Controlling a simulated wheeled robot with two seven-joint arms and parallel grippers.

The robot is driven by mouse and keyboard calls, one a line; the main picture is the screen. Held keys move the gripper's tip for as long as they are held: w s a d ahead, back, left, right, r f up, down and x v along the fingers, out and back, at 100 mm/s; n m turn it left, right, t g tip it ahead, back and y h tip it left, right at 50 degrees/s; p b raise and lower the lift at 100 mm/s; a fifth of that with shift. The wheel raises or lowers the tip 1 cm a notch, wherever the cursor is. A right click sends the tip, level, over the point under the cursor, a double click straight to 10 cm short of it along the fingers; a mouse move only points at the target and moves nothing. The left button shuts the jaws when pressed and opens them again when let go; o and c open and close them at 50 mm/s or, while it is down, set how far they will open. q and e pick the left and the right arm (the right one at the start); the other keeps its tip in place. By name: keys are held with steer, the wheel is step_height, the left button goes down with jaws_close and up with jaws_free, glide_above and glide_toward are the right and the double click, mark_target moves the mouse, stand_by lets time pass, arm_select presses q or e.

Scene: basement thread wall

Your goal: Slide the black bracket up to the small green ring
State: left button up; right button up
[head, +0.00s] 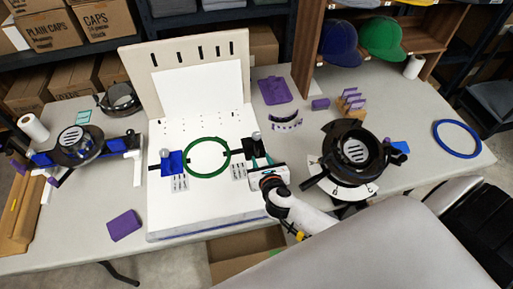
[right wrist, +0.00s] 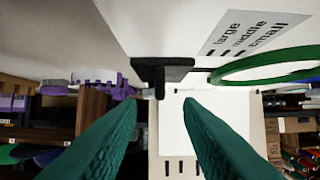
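The black bracket (head: 252,148) stands on the white board, right of the green ring (head: 207,157). In the right wrist view the black bracket (right wrist: 163,70) is a dark T-shaped piece just beyond my fingertips, with a thin rod leading to the green ring (right wrist: 265,67). Any contact between bracket and ring is hard to tell. My right gripper (head: 262,160) is close to the bracket on its near right side. Its green fingers (right wrist: 158,100) are apart, with the bracket's stem in line with the gap; nothing is clearly gripped. My left gripper is not in view.
A blue bracket (head: 172,162) holds the ring's left side. Printed size labels (right wrist: 245,33) reading large, middle, small lie beside the bracket. A black round cap fixture (head: 352,150) stands right of my arm. A purple block (head: 124,225) lies at the front left.

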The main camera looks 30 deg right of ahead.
mark_target(257, 151)
steer(key=x, duration=0.7)
steer(key=shift+w+d+f+b, duration=0.1)
steer(key=shift+w+f+b, duration=0.05)
steer(key=shift+w+b, duration=0.2)
steer(key=shift+c, duration=0.4)
jaws_close()
